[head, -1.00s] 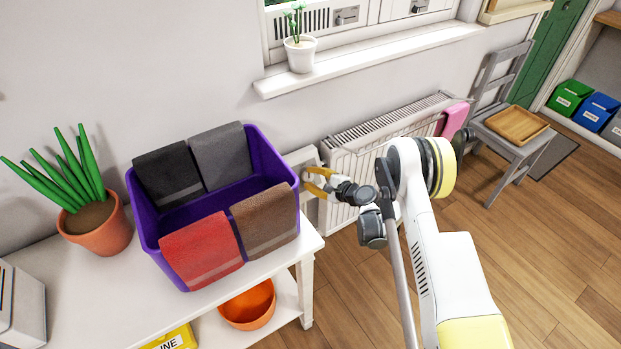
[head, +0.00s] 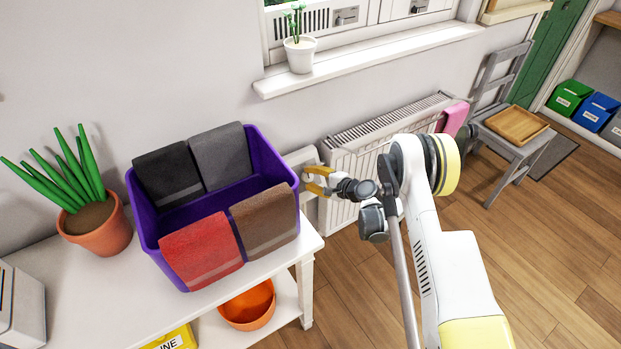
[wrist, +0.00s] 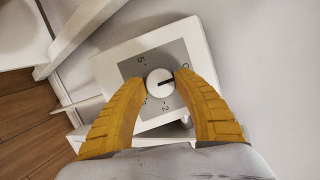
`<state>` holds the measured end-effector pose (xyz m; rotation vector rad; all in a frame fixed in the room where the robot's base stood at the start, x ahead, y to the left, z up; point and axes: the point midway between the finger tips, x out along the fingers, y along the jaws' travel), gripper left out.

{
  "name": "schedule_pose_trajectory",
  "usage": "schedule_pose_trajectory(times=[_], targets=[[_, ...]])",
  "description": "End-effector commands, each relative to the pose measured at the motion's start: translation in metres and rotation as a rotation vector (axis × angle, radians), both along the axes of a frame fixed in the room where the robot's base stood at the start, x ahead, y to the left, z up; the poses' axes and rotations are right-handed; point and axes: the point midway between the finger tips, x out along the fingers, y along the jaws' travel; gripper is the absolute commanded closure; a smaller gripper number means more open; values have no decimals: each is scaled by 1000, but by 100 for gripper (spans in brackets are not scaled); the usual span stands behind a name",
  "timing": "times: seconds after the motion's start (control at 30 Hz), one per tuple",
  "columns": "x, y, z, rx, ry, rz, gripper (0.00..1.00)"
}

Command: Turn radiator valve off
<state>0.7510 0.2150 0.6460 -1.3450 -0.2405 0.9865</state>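The radiator valve is a round white knob (wrist: 160,83) with a dark pointer line. It sits on a grey dial plate (wrist: 132,68) with printed numbers, on a white square housing. The pointer line runs toward the right in the wrist view. My gripper (wrist: 161,79) has its two yellow fingers on opposite sides of the knob, with their tips against its edges. In the head view my gripper (head: 308,179) is at the white housing (head: 300,158), between the purple bin and the radiator (head: 362,150). The knob is hard to make out there.
A purple bin (head: 283,232) with cloths over its rim stands on the white table (head: 110,300), close left of my gripper. A potted plant (head: 105,235) is farther left. A grey chair (head: 512,148) holds a wooden tray. The floor at right is mostly clear.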

Motion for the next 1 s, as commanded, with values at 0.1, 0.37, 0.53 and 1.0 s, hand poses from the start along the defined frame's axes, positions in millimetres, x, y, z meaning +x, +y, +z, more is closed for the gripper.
schedule_pose_trajectory(times=[0.1,0.37,0.53,1.0], targets=[[0,0,0,0,0,0,43],[0,0,1,1,0,-2,43],[0,0,21,1,0,-2,43],[0,0,98,0,0,0,43]])
